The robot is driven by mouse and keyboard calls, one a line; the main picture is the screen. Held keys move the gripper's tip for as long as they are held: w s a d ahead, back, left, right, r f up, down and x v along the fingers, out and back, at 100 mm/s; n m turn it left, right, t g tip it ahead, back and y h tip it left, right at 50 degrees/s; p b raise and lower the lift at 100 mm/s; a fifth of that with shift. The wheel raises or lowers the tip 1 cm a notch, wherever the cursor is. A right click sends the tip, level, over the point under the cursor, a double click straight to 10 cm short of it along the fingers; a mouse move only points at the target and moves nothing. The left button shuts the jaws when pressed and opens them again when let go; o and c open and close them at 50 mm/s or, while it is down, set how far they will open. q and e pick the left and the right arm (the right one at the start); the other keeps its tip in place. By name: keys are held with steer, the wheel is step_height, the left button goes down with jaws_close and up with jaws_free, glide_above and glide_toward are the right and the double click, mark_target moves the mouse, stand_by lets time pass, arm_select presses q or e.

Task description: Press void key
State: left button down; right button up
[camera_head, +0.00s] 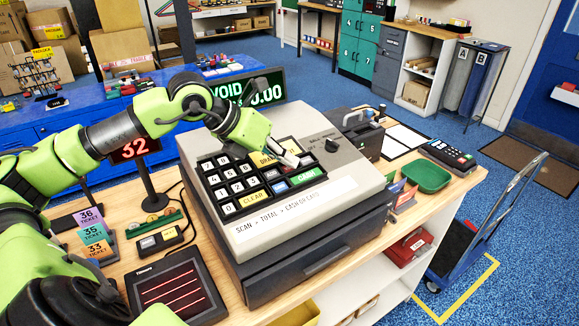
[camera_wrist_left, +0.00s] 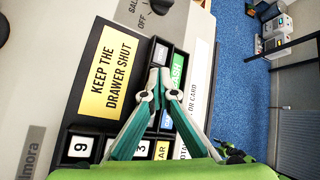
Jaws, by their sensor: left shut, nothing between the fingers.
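The cash register (camera_head: 350,165) stands on the wooden counter with its keypad facing me. The keypad has white number keys, a yellow CLEAR key (camera_head: 252,198), a blue key (camera_head: 280,187) and a green CASH key (camera_head: 306,177). I cannot read a void label on any key. The green key also shows in the left wrist view (camera_wrist_left: 178,70). My left gripper (camera_head: 297,161) is shut and empty, its tips over the upper right of the keypad. In the left wrist view the joined tips (camera_wrist_left: 158,76) hide part of the keys. I cannot tell whether they touch one.
The register's display (camera_head: 262,94) reads VOID and 0.00. A yellow drawer sticker (camera_wrist_left: 107,70) and a rotary knob (camera_head: 332,145) lie close to the tips. A green tray (camera_head: 427,176) and card terminal (camera_head: 447,157) stand right; ticket cards (camera_head: 95,234) stand left.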

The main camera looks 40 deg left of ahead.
arm_select(q)
steer(key=shift+s+f, duration=0.2)
steer(key=shift+f, duration=0.25)
steer(key=shift+w+d+r+p, duration=0.1)
steer(key=shift+d+r+p, duration=0.05)
steer(key=shift+r+p, duration=0.4)
steer(key=shift+r, duration=0.4)
steer(key=shift+r+p, duration=0.5)
steer(key=shift+p, duration=0.05)
steer(key=shift+d+r+p, duration=0.25)
steer(key=shift+r+p, duration=0.55)
steer(key=shift+r, duration=0.15)
steer(key=shift+d+r+p, duration=0.25)
steer(key=shift+r+p, duration=0.5)
steer(key=shift+r, duration=0.2)
